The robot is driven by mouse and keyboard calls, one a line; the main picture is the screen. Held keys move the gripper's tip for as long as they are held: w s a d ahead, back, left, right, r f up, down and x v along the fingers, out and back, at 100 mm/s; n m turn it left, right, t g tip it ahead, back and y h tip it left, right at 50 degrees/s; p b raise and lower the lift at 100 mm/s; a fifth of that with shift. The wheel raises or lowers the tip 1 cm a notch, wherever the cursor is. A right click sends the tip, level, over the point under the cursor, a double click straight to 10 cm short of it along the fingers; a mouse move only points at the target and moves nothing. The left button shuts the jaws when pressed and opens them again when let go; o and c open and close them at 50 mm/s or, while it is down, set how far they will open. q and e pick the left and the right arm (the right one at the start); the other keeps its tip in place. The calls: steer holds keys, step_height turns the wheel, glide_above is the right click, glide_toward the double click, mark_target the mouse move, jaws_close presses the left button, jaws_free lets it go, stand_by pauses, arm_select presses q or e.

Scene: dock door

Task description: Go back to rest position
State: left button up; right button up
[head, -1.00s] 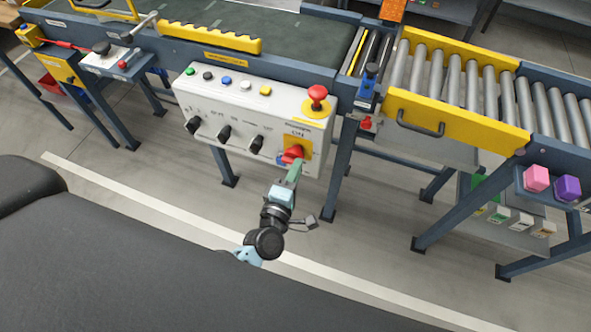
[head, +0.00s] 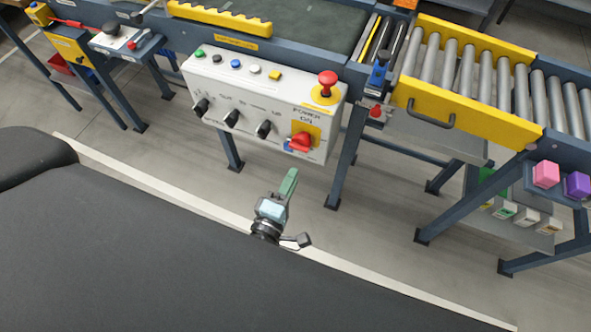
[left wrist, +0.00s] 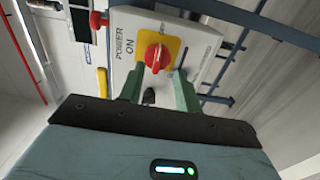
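My left gripper (head: 288,183) is below and in front of the white control panel (head: 218,84), apart from it. In the left wrist view its two green fingers (left wrist: 159,92) stand apart with nothing between them, so it is open and empty. The red rotary switch (head: 300,142) sits on a yellow plate marked POWER ON at the panel's lower right. The switch also shows in the left wrist view (left wrist: 155,57), just beyond the fingertips in the picture. My right gripper is not in view.
Above the panel runs a dark belt conveyor (head: 312,25), with a roller section (head: 470,65) to the right. A red mushroom button (head: 327,78) stands on the panel. Blue legs (head: 347,160) reach the floor. Bare floor lies between the panel and me.

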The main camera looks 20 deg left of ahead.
arm_select(q)
steer(key=shift+s, duration=0.15)
stand_by(0.4)
